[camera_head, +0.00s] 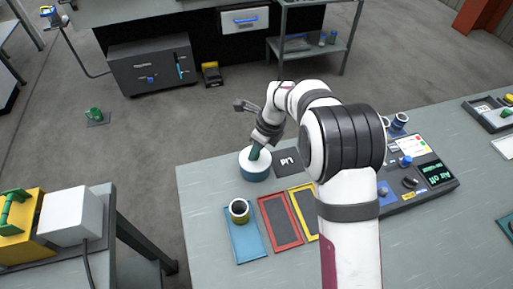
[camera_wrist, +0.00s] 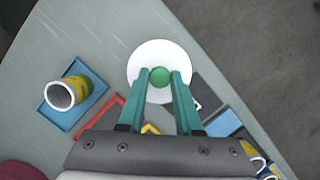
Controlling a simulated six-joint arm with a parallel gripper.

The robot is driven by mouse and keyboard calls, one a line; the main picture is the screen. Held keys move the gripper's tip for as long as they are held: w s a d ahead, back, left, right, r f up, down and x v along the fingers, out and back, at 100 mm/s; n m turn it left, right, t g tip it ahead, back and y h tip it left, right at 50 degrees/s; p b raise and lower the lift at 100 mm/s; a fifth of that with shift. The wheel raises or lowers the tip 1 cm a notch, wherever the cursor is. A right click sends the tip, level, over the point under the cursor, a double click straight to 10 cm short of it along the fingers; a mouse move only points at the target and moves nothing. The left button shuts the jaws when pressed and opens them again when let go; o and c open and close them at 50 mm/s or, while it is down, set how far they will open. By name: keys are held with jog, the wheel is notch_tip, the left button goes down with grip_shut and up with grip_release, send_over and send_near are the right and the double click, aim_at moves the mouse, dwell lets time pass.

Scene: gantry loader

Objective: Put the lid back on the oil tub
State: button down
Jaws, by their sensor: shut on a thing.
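The oil tub (camera_head: 256,175) is a round, dark teal container near the far left edge of the bench. The white round lid (camera_head: 246,159) is on top of the tub in the head view, level as far as I can see; whether it is fully seated I cannot tell. In the wrist view the lid (camera_wrist: 158,52) shows as a white disc and hides the tub below. My gripper (camera_wrist: 159,77) is shut on the lid's green knob (camera_wrist: 160,73), with a teal finger on each side. In the head view my gripper (camera_head: 255,152) points down at the lid.
An open yellow-banded can (camera_head: 239,212) stands on a blue tray (camera_head: 249,247) in front of the tub. A red tray (camera_head: 279,222) and a yellow-edged tray (camera_head: 303,211) lie beside it. A dark plate (camera_head: 288,162) lies right of the tub. A control panel (camera_head: 428,180) stands further right.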

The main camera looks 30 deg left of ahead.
jog(key=shift+f, duration=0.1)
jog(key=shift+c, duration=1)
grip_release()
notch_tip(320, 180, up, 9)
dwell(0.4)
dwell(0.5)
